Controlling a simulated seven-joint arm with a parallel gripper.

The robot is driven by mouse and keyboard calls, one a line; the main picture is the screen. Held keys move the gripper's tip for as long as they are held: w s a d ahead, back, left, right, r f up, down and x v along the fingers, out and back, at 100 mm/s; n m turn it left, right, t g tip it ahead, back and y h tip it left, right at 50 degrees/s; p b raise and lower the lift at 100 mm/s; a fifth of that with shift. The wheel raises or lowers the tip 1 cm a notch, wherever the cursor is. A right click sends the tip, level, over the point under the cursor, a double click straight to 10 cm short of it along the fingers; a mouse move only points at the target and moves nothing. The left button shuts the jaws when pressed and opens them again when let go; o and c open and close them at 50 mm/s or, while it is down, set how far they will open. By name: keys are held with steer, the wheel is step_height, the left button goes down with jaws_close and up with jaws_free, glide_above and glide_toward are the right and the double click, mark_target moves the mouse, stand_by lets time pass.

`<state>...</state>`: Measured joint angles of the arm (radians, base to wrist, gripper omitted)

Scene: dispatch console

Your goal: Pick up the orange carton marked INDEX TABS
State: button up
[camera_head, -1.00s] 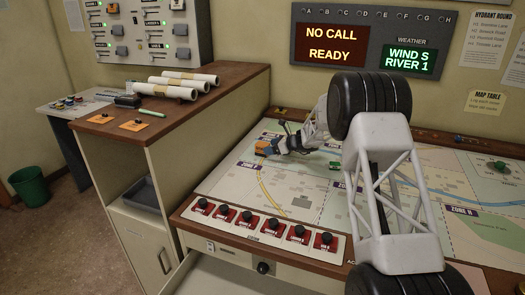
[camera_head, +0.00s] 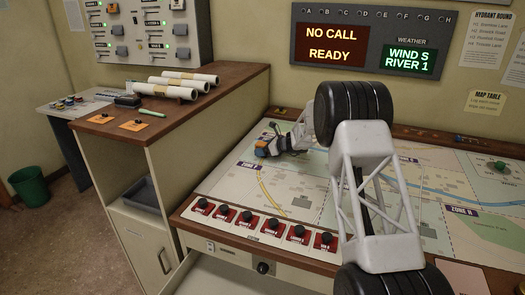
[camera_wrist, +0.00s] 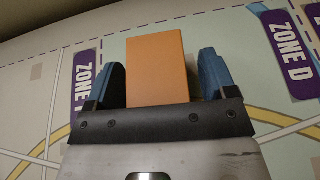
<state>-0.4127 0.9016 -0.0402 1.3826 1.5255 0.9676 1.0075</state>
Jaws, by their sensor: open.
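The orange carton (camera_wrist: 157,68) shows a plain face in the wrist view, and I see no lettering on it. It stands between the two blue fingers of my gripper (camera_wrist: 161,75). The gripper is open, with a gap on each side of the carton. The carton's near end is hidden behind the dark gripper edge. In the head view my gripper (camera_head: 264,149) is low over the far left part of the map table (camera_head: 290,200), by a zone label. There the carton is mostly hidden by the gripper.
A row of red tiles with black knobs (camera_head: 247,216) lines the table's front left. A wooden-topped cabinet with white rolls (camera_head: 180,88) stands higher on the left. The wall with the call display (camera_head: 332,44) rises behind. The map right of the gripper looks clear.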

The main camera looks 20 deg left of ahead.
mark_target(257, 143)
steer(key=shift+a, duration=0.15)
stand_by(0.4)
steer(key=c, duration=1)
steer(key=shift+r, duration=0.8)
steer(key=shift+s+d+r, duration=0.15)
steer(key=shift+s+r, duration=0.05)
steer(key=shift+r, duration=0.3)
steer(key=shift+s+d+r, duration=0.1)
steer(key=shift+s+r, duration=0.1)
steer(key=shift+r, duration=0.25)
steer(key=s+d, duration=0.2)
steer(key=s, duration=0.2)
steer(key=s+d+r, duration=0.1)
steer(key=s+d, duration=0.2)
steer(key=s, duration=0.1)
steer(key=s+d, duration=0.2)
steer(key=s, duration=0.3)
steer(key=shift+d+r, duration=0.2)
steer(key=shift+d, duration=0.1)
